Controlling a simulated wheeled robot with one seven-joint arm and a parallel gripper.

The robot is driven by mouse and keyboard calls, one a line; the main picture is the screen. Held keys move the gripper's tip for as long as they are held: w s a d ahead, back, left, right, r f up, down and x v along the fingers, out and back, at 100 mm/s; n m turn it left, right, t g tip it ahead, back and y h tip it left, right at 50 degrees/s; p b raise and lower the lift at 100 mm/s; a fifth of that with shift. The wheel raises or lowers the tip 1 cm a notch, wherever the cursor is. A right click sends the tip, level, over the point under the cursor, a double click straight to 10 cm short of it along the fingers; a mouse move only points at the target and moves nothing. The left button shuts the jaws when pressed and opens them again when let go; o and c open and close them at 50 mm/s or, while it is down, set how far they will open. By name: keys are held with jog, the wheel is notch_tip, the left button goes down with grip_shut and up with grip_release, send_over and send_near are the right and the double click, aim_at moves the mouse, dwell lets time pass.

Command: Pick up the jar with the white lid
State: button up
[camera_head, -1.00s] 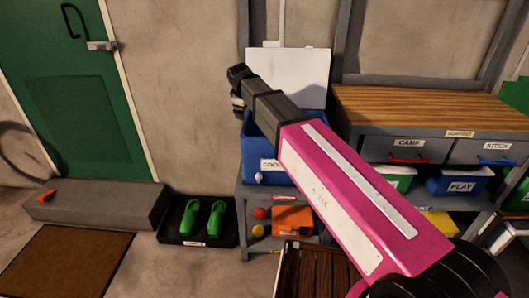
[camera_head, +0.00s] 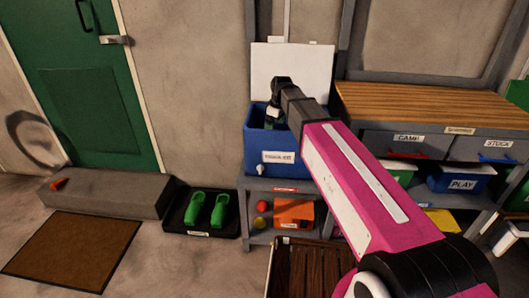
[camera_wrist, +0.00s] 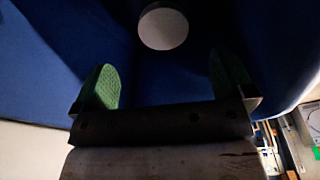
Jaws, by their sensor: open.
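The jar's round white lid (camera_wrist: 163,28) shows in the wrist view, seen from above against the dark blue inside of the cooler. The jar's body is too dark to make out, and the jar is hidden in the head view. My gripper (camera_wrist: 166,82) is open, with its two green-padded fingers apart and nothing between them. The lid lies beyond the fingertips, about midway between them. In the head view, my gripper (camera_head: 273,118) points down into the open top of the blue cooler (camera_head: 262,142), partly hidden by its front wall.
The cooler's white lid (camera_head: 290,72) stands open behind it. A wooden-topped workbench (camera_head: 430,108) is close on the right. Below the cooler is a shelf with an orange box (camera_head: 294,212). Green shoes (camera_head: 207,211) lie in a tray on the left.

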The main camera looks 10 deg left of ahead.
jog(key=shift+w+a+f, duration=0.1)
jog(key=shift+a+f, duration=0.2)
jog(key=shift+f, duration=1.45)
jog(key=shift+a+f, duration=0.35)
jog(key=shift+f, duration=1.4)
jog(key=shift+w+a+f, duration=0.1)
jog(key=shift+a+f, duration=0.2)
jog(key=shift+f, duration=1.45)
jog(key=c, duration=1.1)
